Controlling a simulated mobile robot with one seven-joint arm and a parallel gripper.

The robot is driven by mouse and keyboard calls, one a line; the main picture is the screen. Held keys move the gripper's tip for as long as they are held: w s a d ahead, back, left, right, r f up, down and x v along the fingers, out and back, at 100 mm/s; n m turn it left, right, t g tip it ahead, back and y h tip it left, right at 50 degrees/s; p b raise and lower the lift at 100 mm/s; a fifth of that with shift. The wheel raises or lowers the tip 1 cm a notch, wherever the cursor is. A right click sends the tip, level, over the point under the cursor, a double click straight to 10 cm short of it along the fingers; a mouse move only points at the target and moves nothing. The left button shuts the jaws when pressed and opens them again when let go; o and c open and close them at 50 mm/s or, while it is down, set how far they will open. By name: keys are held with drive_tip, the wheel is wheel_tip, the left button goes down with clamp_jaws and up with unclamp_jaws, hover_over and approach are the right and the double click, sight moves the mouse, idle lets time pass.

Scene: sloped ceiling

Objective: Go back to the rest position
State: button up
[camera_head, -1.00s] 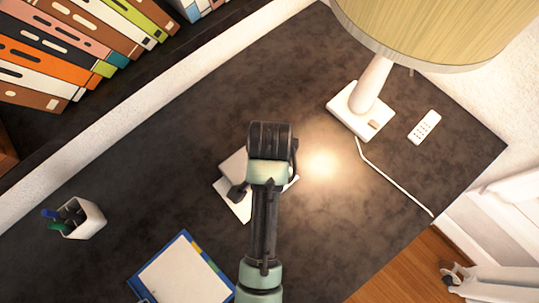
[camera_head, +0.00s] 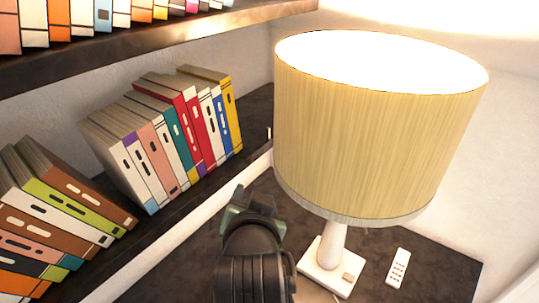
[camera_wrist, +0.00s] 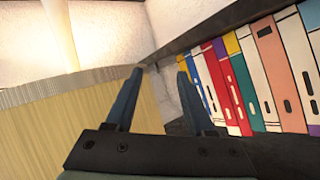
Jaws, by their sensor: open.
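My gripper (camera_wrist: 160,75) shows in the wrist view with its two dark fingers apart and nothing between them. It points toward the gap between the lamp shade (camera_wrist: 50,125) and the row of books (camera_wrist: 240,90). In the head view my arm rises at the lower middle, left of the lamp, and its end covers part of the dark desk; the fingers cannot be made out there.
The lamp's wide shade (camera_head: 375,125) is close to the right of my arm, above its white base (camera_head: 330,268). A white remote (camera_head: 397,268) lies on the desk (camera_head: 440,262). Bookshelves with several books (camera_head: 165,135) line the left and back.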

wheel_tip(320, 180, up, 14)
drive_tip(key=n+t, duration=0.1)
drive_tip(key=t, duration=0.4)
drive_tip(key=s+d+r+n+t, duration=0.1)
drive_tip(key=s+r+t, duration=0.3)
drive_tip(key=s+r, duration=0.3)
drive_tip(key=s+d+r+n+t, duration=0.1)
drive_tip(key=s+r+t, duration=0.4)
drive_tip(key=r, duration=1.1)
drive_tip(key=shift+s+d+r+n+t+h+b, duration=0.3)
drive_tip(key=shift+s+d+n+b, duration=0.1)
drive_tip(key=shift+s, duration=0.45)
